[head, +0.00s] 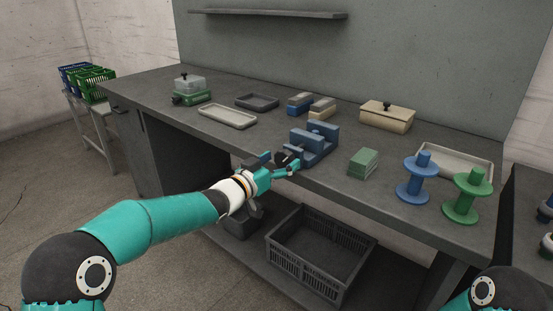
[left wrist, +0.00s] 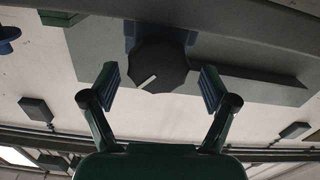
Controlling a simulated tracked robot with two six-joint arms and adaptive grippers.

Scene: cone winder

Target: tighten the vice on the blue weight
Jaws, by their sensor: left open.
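The blue vice (head: 322,138) stands near the front edge of the workbench. Its black knob (left wrist: 158,66), with a white mark, faces the left wrist camera. My left gripper (head: 285,164) is at the front of the vice. In the left wrist view my left gripper (left wrist: 161,92) is open, one finger on each side of the knob, with gaps to both. A blue block with a grey top (head: 299,102), perhaps the blue weight, sits behind the vice beside a similar beige block (head: 322,107). I cannot tell what is between the vice jaws. My right gripper is out of view.
A green block stack (head: 362,163), a blue spool (head: 416,180) and a green spool (head: 466,196) stand right of the vice. A beige box (head: 387,116) is behind. Trays (head: 228,116) and a green-based container (head: 190,91) are left. A black crate (head: 318,252) sits below.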

